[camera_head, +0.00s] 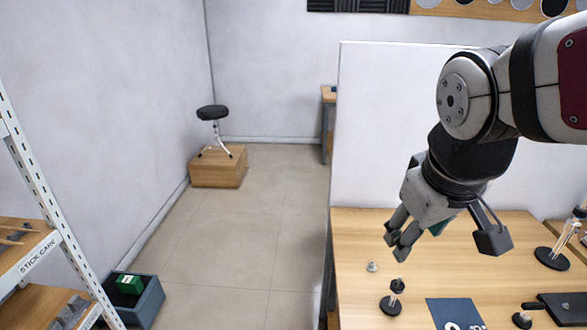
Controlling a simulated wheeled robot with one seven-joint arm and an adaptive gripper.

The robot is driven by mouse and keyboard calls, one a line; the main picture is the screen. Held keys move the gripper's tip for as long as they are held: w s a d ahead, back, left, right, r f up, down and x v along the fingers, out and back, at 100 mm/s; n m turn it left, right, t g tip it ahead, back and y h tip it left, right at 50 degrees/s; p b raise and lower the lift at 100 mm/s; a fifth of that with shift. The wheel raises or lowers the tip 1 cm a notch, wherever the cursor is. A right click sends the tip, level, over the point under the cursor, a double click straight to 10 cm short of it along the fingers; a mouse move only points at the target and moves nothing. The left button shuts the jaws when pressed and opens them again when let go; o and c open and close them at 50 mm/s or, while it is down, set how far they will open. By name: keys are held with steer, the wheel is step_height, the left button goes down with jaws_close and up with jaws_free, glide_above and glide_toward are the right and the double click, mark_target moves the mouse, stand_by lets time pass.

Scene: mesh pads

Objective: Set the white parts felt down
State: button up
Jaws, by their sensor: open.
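My gripper (447,243) hangs above the wooden table (440,224) with its fingers spread wide. A bit of green shows between the fingers; I cannot tell whether it is part of the gripper or something else. I cannot make out a white parts felt anywhere in view. A dark blue mat (447,310) with white print lies at the table's front edge, cut off by the frame. A small grey cone-shaped piece (372,267) stands on the table below and left of the gripper.
A short black-based stand (391,304) is near the table's left edge; more black stands (552,258) and a dark flat case (565,307) are at right. A white partition (390,130) backs the table. Stool, floor bin (147,305) and shelf (30,262) stand left; floor between is clear.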

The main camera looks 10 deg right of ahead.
steer(key=s+a+r+m+t+y, duration=0.1)
steer(key=s+a+r+y, duration=0.1)
steer(key=s+a, duration=0.2)
steer(key=shift+s+a+r+m, duration=0.15)
steer(key=shift+s+a+m, duration=0.2)
steer(key=shift+a, duration=0.25)
